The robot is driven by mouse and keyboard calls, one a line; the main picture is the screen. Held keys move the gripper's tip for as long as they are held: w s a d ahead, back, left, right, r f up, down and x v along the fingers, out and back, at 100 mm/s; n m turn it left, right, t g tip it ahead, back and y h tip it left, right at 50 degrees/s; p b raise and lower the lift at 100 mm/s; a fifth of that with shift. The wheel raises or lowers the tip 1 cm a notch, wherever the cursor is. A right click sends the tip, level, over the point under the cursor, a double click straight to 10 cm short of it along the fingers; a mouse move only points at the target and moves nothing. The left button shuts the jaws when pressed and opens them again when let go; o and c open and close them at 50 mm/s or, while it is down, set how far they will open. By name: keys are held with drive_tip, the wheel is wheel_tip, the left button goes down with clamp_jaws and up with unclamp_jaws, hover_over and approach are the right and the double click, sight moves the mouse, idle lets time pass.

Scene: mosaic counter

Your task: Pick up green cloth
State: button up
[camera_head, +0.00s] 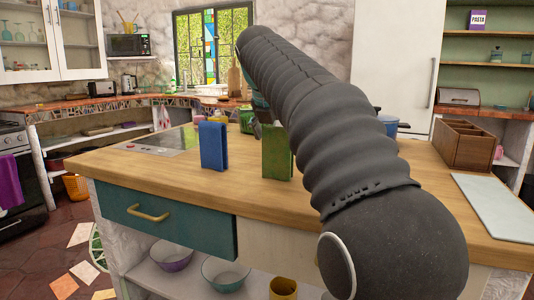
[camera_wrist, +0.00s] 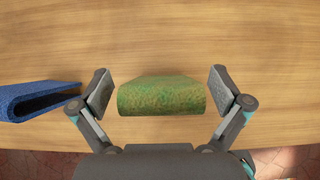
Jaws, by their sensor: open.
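The green cloth (camera_head: 277,153) stands upright, folded, on the wooden counter, partly hidden behind my dark arm in the head view. In the wrist view the green cloth (camera_wrist: 162,97) lies between the two fingers of my gripper (camera_wrist: 157,92). The gripper is open, with a finger on each side and a visible gap between each finger and the cloth. In the head view the gripper is mostly hidden behind my arm.
A folded blue cloth (camera_head: 213,146) stands left of the green one; in the wrist view the blue cloth (camera_wrist: 38,100) is close to the left finger. A wooden box (camera_head: 465,144) and a pale board (camera_head: 497,206) are on the right of the counter (camera_head: 150,177).

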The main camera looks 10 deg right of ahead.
drive_tip(key=c, duration=1.2)
